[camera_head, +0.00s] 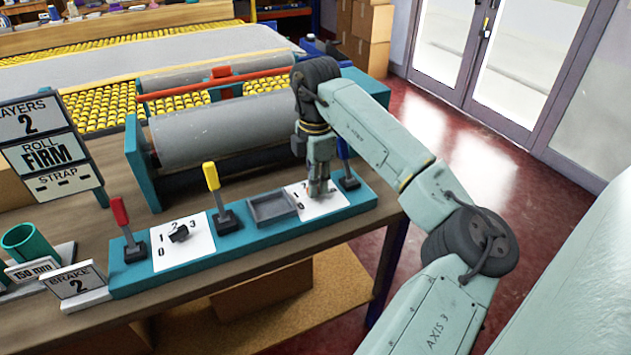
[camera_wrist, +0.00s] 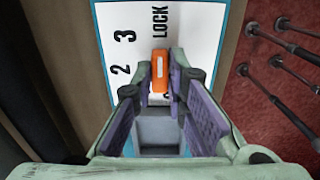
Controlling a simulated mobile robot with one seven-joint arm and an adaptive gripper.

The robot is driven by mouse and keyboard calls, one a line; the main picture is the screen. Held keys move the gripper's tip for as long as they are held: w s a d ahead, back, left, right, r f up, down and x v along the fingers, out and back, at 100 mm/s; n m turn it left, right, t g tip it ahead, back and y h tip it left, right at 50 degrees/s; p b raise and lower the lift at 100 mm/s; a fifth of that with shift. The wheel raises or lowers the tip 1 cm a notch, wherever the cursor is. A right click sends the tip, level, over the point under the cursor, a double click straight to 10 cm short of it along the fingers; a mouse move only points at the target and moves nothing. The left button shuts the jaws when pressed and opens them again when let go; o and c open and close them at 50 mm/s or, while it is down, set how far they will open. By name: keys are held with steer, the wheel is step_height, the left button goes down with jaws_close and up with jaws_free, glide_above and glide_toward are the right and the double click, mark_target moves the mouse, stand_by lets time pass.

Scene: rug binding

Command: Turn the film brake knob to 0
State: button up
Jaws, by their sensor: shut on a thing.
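My gripper (camera_head: 318,188) points down onto the white dial card (camera_head: 331,205) at the right end of the teal control panel. In the wrist view its fingers (camera_wrist: 160,88) are closed on an orange knob (camera_wrist: 160,68) on that card. The card shows 2, 3 and LOCK, with one more mark partly hidden behind a finger. The fingers mostly hide this knob in the head view, and I cannot read its setting. A second, black knob (camera_head: 180,233) sits on the left dial card, marked 0 to 3. A sign (camera_head: 75,281) reads BRAKE 2.
A red lever (camera_head: 123,225), a yellow lever (camera_head: 213,185) and a blue lever (camera_head: 347,165) stand on the panel; the blue one is close to my gripper. An empty grey tray (camera_head: 271,208) lies left of it. A large grey roller (camera_head: 220,130) is behind.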

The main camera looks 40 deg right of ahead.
jaws_close()
